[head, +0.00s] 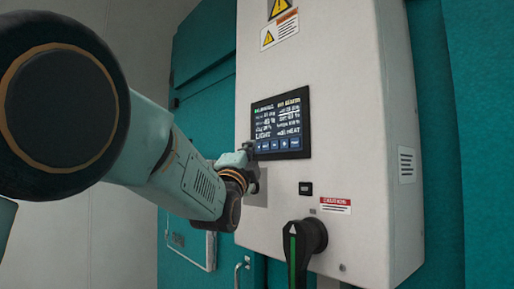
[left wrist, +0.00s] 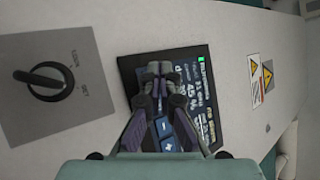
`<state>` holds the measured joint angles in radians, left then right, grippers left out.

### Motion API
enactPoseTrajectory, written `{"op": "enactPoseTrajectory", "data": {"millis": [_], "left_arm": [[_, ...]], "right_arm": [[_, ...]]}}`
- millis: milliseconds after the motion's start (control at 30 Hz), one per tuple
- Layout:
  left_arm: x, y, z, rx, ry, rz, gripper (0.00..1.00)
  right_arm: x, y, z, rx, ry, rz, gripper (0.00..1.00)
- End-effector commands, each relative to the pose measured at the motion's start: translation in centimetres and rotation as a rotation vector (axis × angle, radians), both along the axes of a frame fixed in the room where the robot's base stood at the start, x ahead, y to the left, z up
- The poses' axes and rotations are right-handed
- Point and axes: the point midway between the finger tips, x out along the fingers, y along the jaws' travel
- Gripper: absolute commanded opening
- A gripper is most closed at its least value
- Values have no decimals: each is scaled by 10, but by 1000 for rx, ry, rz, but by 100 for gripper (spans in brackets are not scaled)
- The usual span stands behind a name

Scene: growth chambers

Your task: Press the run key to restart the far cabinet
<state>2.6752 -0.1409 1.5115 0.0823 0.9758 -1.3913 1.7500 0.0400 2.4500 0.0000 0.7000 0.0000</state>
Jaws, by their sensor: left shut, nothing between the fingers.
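The control panel screen (head: 281,112) is dark with lit text and sits on the front of the white cabinet box (head: 350,110). A row of blue keys (head: 283,144) runs along its lower edge; their labels are too small to read. My left gripper (head: 249,148) is shut and empty at the screen's lower left corner. In the left wrist view the closed fingertips (left wrist: 161,70) lie over the screen (left wrist: 200,75) and hide part of it. Blue keys (left wrist: 163,126) show beside the fingers. I cannot tell whether the tips touch the panel. My right gripper is out of view.
A black rotary handle (head: 305,240) with a green stripe juts out below the screen. Warning labels (head: 280,30) are above. Teal cabinet doors (head: 205,75) stand behind.

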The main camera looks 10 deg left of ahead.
Motion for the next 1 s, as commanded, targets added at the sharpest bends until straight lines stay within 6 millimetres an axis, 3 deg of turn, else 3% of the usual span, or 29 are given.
{"op": "enactPoseTrajectory", "data": {"millis": [467,1000], "left_arm": [[1,-1,-1,1,1,0,0],[-13,7,0,0,1,0,0]], "right_arm": [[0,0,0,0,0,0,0],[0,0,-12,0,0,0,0]]}}
